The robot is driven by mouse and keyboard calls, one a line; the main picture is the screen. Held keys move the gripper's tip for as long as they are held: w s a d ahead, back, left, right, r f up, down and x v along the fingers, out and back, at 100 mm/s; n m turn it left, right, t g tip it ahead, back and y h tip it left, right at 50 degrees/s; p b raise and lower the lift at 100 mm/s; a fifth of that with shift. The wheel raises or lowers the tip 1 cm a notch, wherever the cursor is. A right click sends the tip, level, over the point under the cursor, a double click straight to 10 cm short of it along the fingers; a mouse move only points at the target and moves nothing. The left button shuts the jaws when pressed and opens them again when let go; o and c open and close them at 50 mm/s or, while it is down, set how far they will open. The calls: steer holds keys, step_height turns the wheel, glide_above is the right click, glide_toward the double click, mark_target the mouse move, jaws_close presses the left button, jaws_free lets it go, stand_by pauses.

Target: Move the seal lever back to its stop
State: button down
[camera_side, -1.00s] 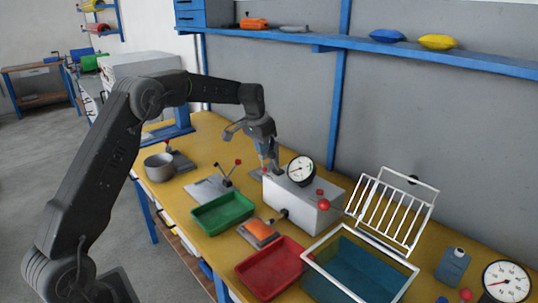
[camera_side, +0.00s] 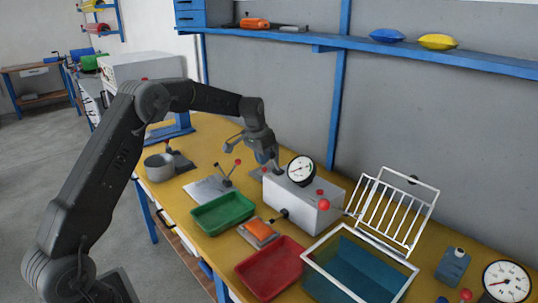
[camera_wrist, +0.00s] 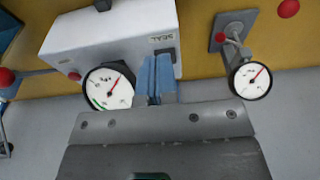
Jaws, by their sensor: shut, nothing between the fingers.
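The pale box (camera_wrist: 105,35), also in the side view (camera_side: 292,203), has a label that reads SEAL upside down in the wrist view. A dark part (camera_wrist: 172,56) sits beside the label at the box's end and seems to be the seal lever; my fingers partly hide it, so its position is unclear. My gripper (camera_wrist: 157,62) is shut with nothing between its blue fingers, right beside this dark part; contact cannot be told. In the side view my gripper (camera_side: 277,170) is low at the box's left end. A red knob (camera_wrist: 7,77) on a rod stands off the other end.
A gauge (camera_wrist: 109,87) stands on the box close to my fingers. A second gauge (camera_wrist: 250,80) on a small fixture is on the other side.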

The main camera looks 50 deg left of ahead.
steer(key=shift+w, duration=0.1)
steer(key=shift+w+r, duration=0.35)
steer(key=shift+w, duration=0.4)
steer(key=shift+w+r, duration=0.1)
steer(key=shift+w, duration=0.45)
steer(key=shift+w, duration=0.65)
